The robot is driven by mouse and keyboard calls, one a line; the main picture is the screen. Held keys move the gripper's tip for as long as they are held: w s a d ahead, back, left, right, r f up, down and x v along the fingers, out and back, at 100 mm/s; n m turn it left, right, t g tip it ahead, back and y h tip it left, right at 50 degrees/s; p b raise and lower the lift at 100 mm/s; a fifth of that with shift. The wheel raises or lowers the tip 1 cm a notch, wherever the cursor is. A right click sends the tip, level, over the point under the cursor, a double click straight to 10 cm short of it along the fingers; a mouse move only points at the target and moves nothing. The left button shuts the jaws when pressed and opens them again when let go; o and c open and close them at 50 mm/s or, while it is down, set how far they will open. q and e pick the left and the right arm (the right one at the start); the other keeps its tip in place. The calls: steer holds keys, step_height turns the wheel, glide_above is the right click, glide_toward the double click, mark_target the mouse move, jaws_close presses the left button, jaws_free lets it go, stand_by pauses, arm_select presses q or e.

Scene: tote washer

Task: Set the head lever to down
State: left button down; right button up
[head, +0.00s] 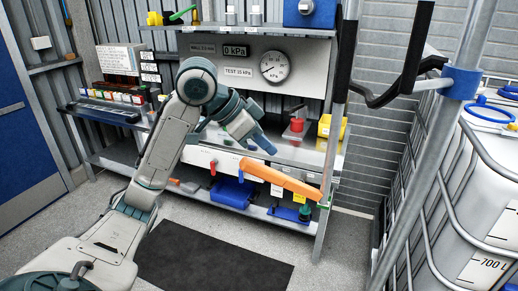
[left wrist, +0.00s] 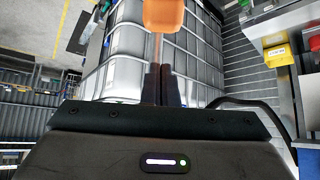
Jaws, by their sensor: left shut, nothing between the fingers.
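An orange bar (head: 280,178), which looks like the lever's handle, slants down to the right in front of the shelf unit in the head view. In the left wrist view an orange grip (left wrist: 163,15) on a thin metal rod (left wrist: 157,50) shows at the top, beyond the fingers. My left gripper (head: 265,146) is just above the bar's left end in the head view. Its dark fingers (left wrist: 165,85) are together and empty. I cannot tell whether they touch the bar or rod. No label marks the head lever. My right gripper is not in view.
The shelf unit holds a gauge (head: 272,67), a red-handled device (head: 297,125), a yellow bin (head: 325,126) and a blue bin (head: 232,193). A bent black bar (head: 385,97) and a caged white tank (head: 485,190) stand at the right. A dark mat (head: 212,258) lies on clear floor.

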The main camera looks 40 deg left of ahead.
arm_select(q)
steer(key=shift+s+a+f, duration=0.55)
steer(key=shift+f, duration=0.45)
